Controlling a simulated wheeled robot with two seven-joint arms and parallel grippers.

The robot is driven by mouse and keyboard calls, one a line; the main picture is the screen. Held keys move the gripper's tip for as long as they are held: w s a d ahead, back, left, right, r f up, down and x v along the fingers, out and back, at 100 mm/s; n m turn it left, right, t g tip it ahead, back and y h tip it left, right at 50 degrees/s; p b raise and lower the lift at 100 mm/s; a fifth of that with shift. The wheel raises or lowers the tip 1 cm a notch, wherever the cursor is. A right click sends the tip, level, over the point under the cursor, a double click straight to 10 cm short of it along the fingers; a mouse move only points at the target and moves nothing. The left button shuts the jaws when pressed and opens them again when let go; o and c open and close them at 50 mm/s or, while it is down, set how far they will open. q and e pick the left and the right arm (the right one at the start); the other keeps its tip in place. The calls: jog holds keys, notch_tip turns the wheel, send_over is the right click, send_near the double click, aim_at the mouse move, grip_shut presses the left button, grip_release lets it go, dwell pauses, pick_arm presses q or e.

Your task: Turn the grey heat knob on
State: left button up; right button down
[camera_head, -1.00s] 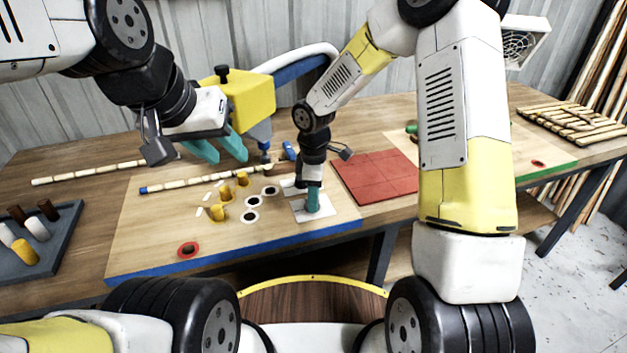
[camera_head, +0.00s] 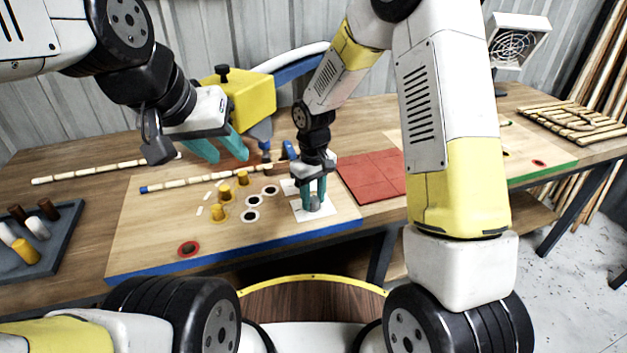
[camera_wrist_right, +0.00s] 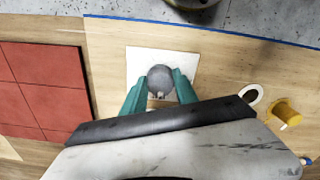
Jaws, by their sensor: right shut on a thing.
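The grey heat knob (camera_wrist_right: 160,78) stands on a white plate (camera_wrist_right: 135,60) at the front right of the blue-edged board. In the head view the knob (camera_head: 314,205) shows low between the fingers of my right gripper (camera_head: 313,192). In the right wrist view my right gripper (camera_wrist_right: 158,88) is shut on the knob, with a teal finger against each side. I cannot tell which way the knob is turned. My left gripper (camera_head: 222,148) is up at the left, above the rattan pole, with its teal fingers apart and nothing seen between them.
A red tiled mat (camera_head: 372,176) lies right of the plate. Several yellow pegs (camera_head: 220,212) and black-and-white rings (camera_head: 251,215) are on the board left of it. A segmented rattan pole (camera_head: 205,180) lies behind them. A yellow heat tool (camera_head: 250,98) stands at the back.

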aim_at(313, 200)
jog(key=shift+m, duration=0.5)
jog(key=c, duration=0.9)
grip_release()
jog(key=shift+c, duration=0.2)
jog(key=shift+r, duration=3.95)
